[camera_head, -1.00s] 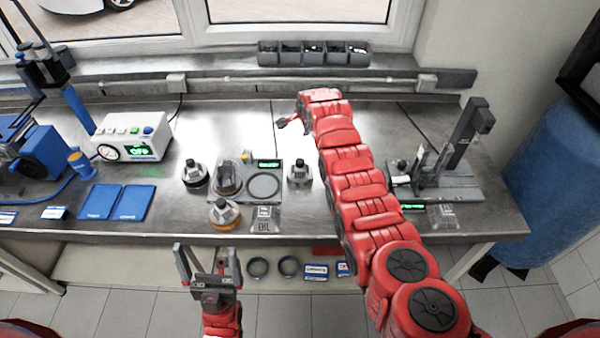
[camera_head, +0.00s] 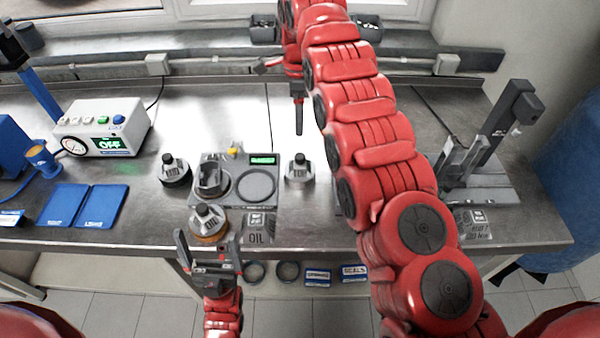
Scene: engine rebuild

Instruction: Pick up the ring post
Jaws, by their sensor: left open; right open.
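Several dark posts with round bases stand on the steel bench, and I cannot tell for certain which is the ring post. One post with a copper-coloured base (camera_head: 209,222) stands nearest the front edge. Others are a post on a dark base (camera_head: 175,170) at the left and a post (camera_head: 299,169) right of the grey fixture. My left gripper (camera_head: 209,240) is open and empty, its two fingers spread just in front of the copper-based post. My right gripper (camera_head: 298,125) points down over the back of the bench, partly hidden by its arm; its fingers are hard to make out.
The grey fixture (camera_head: 236,203) has a lit display and a round recess. A white control box (camera_head: 103,130) and blue pads (camera_head: 82,206) are at left. A grey stand (camera_head: 490,180) is at right. Rings (camera_head: 288,272) lie on a lower shelf.

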